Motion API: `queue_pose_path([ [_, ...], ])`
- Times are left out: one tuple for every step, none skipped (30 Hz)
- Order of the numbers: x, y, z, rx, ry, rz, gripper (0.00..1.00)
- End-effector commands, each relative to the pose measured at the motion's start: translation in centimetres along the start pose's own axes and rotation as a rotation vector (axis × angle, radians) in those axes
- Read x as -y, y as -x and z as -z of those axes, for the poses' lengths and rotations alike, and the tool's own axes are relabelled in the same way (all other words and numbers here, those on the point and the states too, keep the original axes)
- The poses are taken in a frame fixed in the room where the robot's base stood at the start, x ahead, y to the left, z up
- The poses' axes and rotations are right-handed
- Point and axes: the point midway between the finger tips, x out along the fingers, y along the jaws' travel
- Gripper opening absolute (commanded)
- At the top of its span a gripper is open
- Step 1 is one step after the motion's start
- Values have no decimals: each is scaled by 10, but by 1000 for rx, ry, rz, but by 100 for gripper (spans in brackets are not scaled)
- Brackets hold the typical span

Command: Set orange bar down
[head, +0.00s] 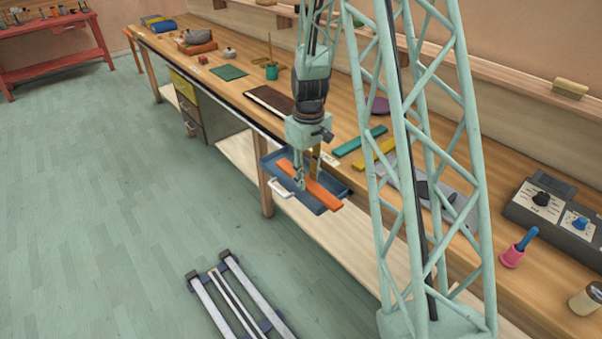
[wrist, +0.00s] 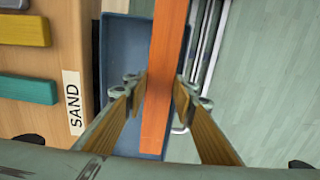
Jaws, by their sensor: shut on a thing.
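My gripper (head: 300,183) is shut on the orange bar (head: 322,196), with one finger on each side of it. In the wrist view the orange bar (wrist: 165,50) runs lengthwise between the fingertips (wrist: 162,92). The bar is over a blue open drawer or tray (head: 340,187) with a pale handle (head: 280,188), at the front edge of the workbench. The blue tray also shows beneath the bar in the wrist view (wrist: 122,55). I cannot tell how far the bar is above the tray floor. The fingers hide part of the bar's sides.
A teal bar (head: 360,141) and a yellow bar (head: 372,158) lie on the workbench (head: 345,110) behind the tray. A SAND label (wrist: 73,103) is beside the tray. A dark flat board (head: 270,102) lies farther left. White rails (head: 240,298) stand on the open floor.

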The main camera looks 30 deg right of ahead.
Motion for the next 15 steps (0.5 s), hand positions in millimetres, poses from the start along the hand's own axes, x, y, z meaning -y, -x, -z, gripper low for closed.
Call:
queue_pose_path([
  [-4,-2,9,-1,0,-1,12],
  [-6,-2,13,0,0,0,12],
  [-9,-3,19,-1,0,0,12],
  [-11,-3,23,-1,0,-1,12],
  [-13,-3,27,-1,0,-1,12],
  [-16,-4,33,-1,0,-1,12],
  [-18,-5,37,0,0,0,12],
  [-20,-5,41,0,0,0,12],
  [-22,-6,47,-1,0,-1,12],
  [-24,-6,50,-1,0,0,12],
  [-25,-6,53,0,0,0,12],
  [-27,-6,57,0,0,0,12],
  [-28,-6,59,0,0,0,12],
  [-29,-7,61,0,0,0,12],
  [-30,-7,63,0,0,0,12],
])
